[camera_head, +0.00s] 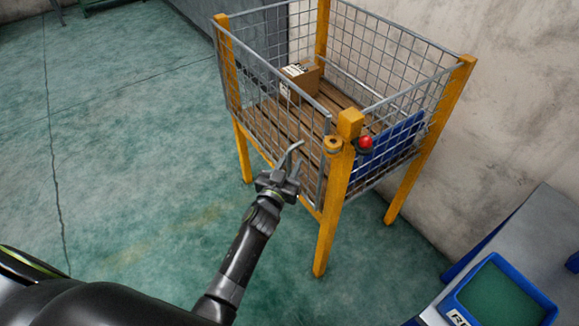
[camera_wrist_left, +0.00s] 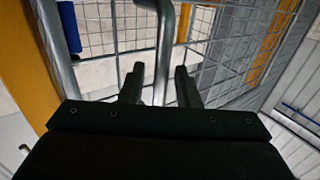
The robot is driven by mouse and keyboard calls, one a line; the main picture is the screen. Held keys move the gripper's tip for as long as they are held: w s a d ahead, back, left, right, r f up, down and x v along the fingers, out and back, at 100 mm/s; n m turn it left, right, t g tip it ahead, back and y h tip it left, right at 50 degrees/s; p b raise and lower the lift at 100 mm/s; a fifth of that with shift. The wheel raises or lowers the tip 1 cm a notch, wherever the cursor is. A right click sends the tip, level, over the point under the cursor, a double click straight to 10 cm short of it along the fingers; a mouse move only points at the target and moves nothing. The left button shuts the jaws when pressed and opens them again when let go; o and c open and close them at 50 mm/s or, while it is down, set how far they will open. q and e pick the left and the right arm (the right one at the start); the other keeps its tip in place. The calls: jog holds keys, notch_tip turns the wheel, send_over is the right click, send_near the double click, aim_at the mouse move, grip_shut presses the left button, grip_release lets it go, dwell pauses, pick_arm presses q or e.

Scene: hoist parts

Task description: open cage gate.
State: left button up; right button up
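The cage gate (camera_head: 278,112) is the grey wire-mesh panel on the near left side of the yellow-posted cage. Its free edge stands close to the near corner post (camera_head: 338,195); I cannot tell whether it is fully closed. A bent grey handle (camera_head: 291,151) sticks out near that edge. My left gripper (camera_head: 284,172) is at the handle. In the left wrist view the handle bar (camera_wrist_left: 164,50) passes between the two open fingers (camera_wrist_left: 159,88), with visible space on the right side. Contact on the left finger is unclear. My right gripper is out of view.
A cardboard box (camera_head: 299,80) lies on the cage's wooden floor. A blue tray (camera_head: 548,305) on a grey table stands at lower right. The green floor left of the cage is clear.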

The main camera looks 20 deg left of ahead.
pick_arm(q)
grip_shut()
jog(key=shift+a, duration=0.1)
dwell(0.4)
